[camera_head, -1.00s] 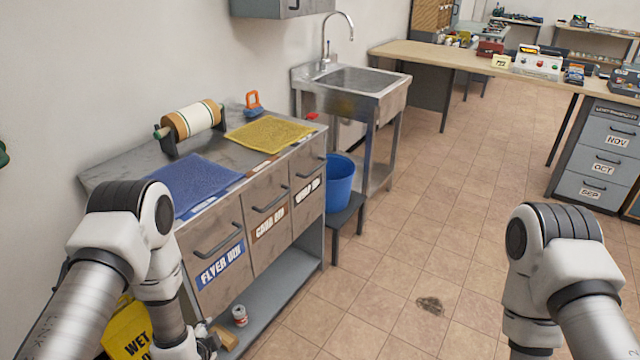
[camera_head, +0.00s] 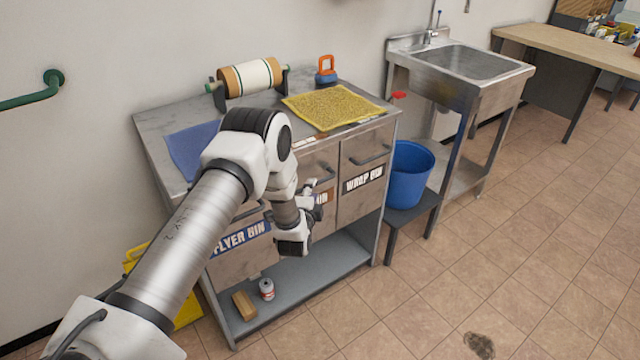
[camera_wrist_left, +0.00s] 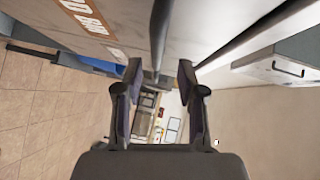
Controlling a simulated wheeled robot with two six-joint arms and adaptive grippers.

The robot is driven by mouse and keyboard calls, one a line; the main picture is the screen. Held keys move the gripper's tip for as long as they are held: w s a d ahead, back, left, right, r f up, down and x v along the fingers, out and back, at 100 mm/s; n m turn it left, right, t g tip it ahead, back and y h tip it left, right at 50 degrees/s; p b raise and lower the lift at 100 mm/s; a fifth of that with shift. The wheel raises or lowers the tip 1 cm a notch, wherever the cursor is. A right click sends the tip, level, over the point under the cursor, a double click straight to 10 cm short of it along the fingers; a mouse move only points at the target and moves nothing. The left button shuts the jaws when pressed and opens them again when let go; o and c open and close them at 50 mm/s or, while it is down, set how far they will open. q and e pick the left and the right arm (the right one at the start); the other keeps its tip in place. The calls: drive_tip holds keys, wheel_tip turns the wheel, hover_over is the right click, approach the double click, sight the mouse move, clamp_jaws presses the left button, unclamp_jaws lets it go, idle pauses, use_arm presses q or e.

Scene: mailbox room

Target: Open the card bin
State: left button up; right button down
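The card bin (camera_head: 323,160) is the middle grey metal front under the counter, between the flyer bin (camera_head: 240,262) and the wrap bin (camera_head: 360,205). It looks closed, and my left arm hides part of it and its label. My left gripper (camera_head: 316,197) is in front of the card bin, near its handle. In the left wrist view the gripper (camera_wrist_left: 160,75) is open, and a dark bar, seemingly the handle (camera_wrist_left: 158,35), reaches toward the gap between the fingertips. I cannot tell if they touch. The brown label (camera_wrist_left: 88,15) shows at upper left. My right gripper is out of view.
The counter (camera_head: 160,125) holds a blue mat (camera_head: 190,150), a yellow mat (camera_head: 330,106) and a paper roll (camera_head: 250,77). A blue bucket (camera_head: 408,175) stands on a stool at the right. A can (camera_head: 266,289) and a wooden block (camera_head: 244,305) are on the lower shelf.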

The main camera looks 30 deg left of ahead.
sight(317, 184)
use_arm(q)
drive_tip(key=x, duration=0.5)
drive_tip(key=shift+w+d+f, duration=0.15)
drive_tip(key=shift+d+f, duration=0.15)
drive_tip(key=shift+w+a+r, duration=0.1)
drive_tip(key=shift+w+a, duration=0.05)
drive_tip(key=shift+a, duration=0.05)
clamp_jaws()
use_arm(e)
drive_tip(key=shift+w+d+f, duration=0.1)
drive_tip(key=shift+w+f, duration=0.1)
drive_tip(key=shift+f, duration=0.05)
use_arm(q)
drive_tip(key=shift+d, duration=0.15)
